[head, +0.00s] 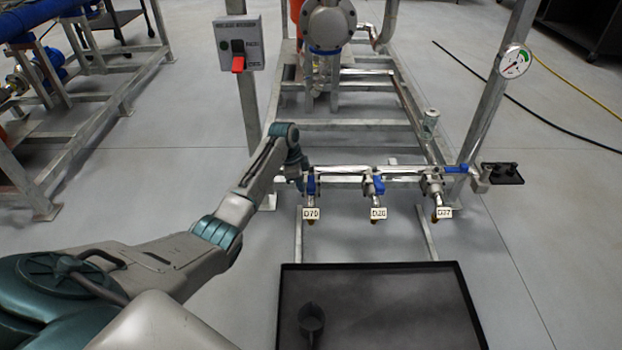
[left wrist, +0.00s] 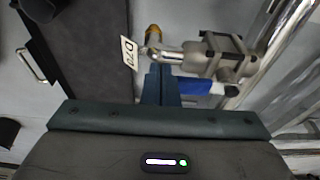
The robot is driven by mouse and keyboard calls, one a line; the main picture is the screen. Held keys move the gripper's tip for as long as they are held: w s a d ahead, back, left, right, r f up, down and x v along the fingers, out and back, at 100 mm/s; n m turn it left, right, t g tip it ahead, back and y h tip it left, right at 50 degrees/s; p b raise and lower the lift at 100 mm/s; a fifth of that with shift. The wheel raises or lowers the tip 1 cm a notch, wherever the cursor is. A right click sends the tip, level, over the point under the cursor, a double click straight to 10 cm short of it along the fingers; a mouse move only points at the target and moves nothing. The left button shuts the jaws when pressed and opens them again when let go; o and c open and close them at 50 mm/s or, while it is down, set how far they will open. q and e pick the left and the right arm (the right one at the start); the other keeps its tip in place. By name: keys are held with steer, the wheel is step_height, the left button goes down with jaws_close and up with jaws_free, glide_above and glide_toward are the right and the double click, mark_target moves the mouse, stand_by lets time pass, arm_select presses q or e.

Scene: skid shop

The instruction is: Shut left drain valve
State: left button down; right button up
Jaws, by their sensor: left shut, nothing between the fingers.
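The left drain valve (head: 310,178) sits at the left end of a pipe manifold, with a tag reading D70 (head: 311,213) on its outlet. Its blue lever (head: 311,187) points down along the outlet. In the left wrist view, the lever (left wrist: 203,87) lies roughly parallel to the outlet pipe, below the valve body (left wrist: 215,60). My left gripper (head: 301,180) is beside the lever on its left. Its fingers (left wrist: 162,85) are shut and empty, close to the lever's free end; I cannot tell whether they touch it. My right gripper is out of view.
A middle valve (head: 378,186) has its lever pointing down; the right valve (head: 434,187) has its lever (head: 457,168) sideways. A black drip tray (head: 390,310) with a dark cup (head: 311,318) lies in front. A switch box (head: 238,45) on a post stands behind.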

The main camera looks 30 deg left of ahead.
mark_target(314, 186)
arm_select(q)
steer(key=shift+d, duration=0.1)
stand_by(0.3)
steer(key=shift+w+d+p, duration=0.2)
steer(key=shift+d+p, duration=0.05)
steer(key=shift+d, duration=0.25)
steer(key=shift+w+d+p, duration=0.2)
steer(key=shift+d, duration=0.35)
steer(key=shift+w+d, duration=0.6)
steer(key=shift+d, duration=0.2)
steer(key=shift+w, duration=0.1)
